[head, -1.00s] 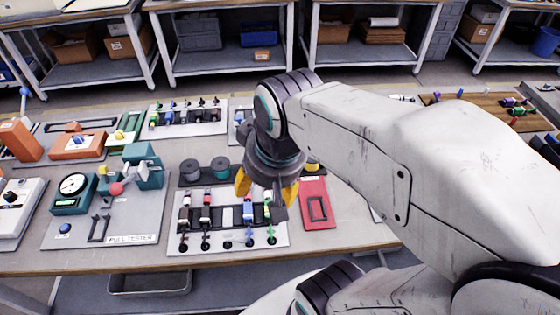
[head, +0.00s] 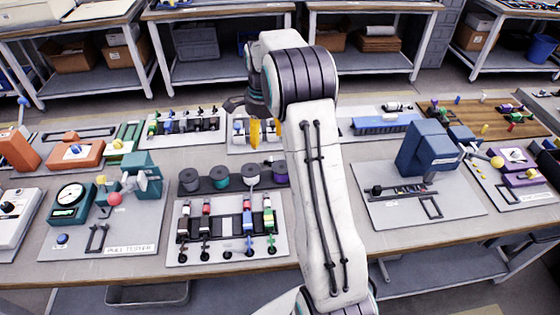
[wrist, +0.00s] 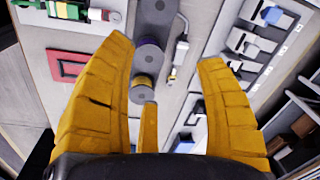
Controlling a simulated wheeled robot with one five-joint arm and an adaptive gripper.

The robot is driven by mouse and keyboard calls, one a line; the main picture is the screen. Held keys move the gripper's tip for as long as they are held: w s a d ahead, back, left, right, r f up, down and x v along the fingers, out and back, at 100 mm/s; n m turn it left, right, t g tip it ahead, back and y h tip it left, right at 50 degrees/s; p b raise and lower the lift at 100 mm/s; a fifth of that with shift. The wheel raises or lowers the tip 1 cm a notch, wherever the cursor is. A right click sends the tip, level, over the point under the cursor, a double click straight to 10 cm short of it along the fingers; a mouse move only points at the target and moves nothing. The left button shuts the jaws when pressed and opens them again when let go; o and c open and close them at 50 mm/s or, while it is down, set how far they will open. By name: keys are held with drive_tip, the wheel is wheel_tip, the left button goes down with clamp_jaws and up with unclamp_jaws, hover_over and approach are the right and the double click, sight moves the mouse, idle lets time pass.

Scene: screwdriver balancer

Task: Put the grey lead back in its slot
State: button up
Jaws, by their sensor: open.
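In the wrist view a light grey piece with a thin cable (wrist: 181,52) lies on the table beside the spools, beyond the fingertips. It appears to be the grey lead.
Several spools (head: 220,175) stand right behind the rack. The pull tester (head: 140,205) is at left, a blue press (head: 428,150) at right. Another holder with white and blue blocks (wrist: 255,40) is near my gripper.

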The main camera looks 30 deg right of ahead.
sight(276, 159)
drive_tip(key=shift+w+d+f+m+g+p, duration=0.25)
drive_tip(key=shift+w+d+f+m, duration=0.7)
drive_tip(key=shift+f, duration=2.1)
drive_tip(key=shift+w+d+f+m+g+p, duration=0.1)
drive_tip(key=shift+w+d+f+m+p, duration=0.65)
drive_tip(key=shift+f, duration=2.35)
drive_tip(key=shift+w+d+f+m+g+p, duration=0.25)
drive_tip(key=shift+d+f+m, duration=1)
drive_tip(key=shift+f, duration=1.8)
drive_tip(key=shift+w+d+n, duration=0.1)
drive_tip(key=shift+d+n, duration=0.25)
clamp_jaws()
